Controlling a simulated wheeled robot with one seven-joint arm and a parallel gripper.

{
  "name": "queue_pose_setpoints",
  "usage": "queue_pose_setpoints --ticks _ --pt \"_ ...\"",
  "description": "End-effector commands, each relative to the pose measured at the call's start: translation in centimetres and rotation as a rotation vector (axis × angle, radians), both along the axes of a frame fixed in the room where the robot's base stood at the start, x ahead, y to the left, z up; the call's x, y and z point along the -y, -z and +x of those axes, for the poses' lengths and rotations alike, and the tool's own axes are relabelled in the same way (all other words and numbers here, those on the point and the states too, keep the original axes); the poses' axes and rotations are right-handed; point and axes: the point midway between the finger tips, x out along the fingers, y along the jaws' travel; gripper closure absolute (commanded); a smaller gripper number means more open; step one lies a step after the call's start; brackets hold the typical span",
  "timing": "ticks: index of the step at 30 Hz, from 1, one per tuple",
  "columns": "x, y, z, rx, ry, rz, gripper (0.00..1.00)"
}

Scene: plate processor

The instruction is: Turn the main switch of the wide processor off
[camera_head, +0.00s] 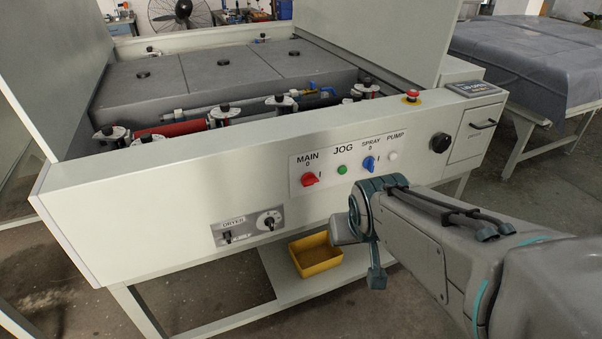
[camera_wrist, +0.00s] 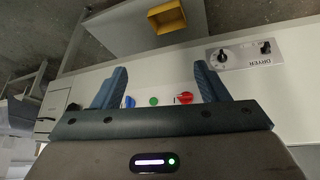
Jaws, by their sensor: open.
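The wide processor (camera_head: 170,183) is a long cream machine with a white control panel on its front. The main switch (camera_head: 309,179) is a red knob under the word MAIN, with a 0 mark above it and an I mark to its right. I cannot tell clearly which mark it points to. It also shows in the wrist view (camera_wrist: 184,98), upside down, between my fingers in the picture and nearer the right one. My gripper (camera_wrist: 160,68) is open and empty. In the head view, my gripper (camera_head: 360,254) is below and right of the switch, apart from it.
The green jog button (camera_head: 342,170), blue spray switch (camera_head: 369,163) and pale pump button (camera_head: 392,156) lie right of the main switch. A dryer panel (camera_head: 248,227) is lower left. A red emergency button (camera_head: 411,97) tops the right end. A yellow bin (camera_head: 316,261) sits on the lower shelf.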

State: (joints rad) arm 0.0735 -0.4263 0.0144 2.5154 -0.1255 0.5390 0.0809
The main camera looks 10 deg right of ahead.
Motion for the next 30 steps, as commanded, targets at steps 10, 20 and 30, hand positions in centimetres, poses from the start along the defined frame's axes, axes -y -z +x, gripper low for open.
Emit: queue_pose_setpoints --ticks 10,20,30 --pt "3.2 6.0 9.1 0.427 -0.041 -0.067 0.33" --pt "2.4 9.3 13.8 0.807 -0.191 0.013 0.33" --pt "0.8 10.3 14.3 1.033 -0.311 0.149 0.33"
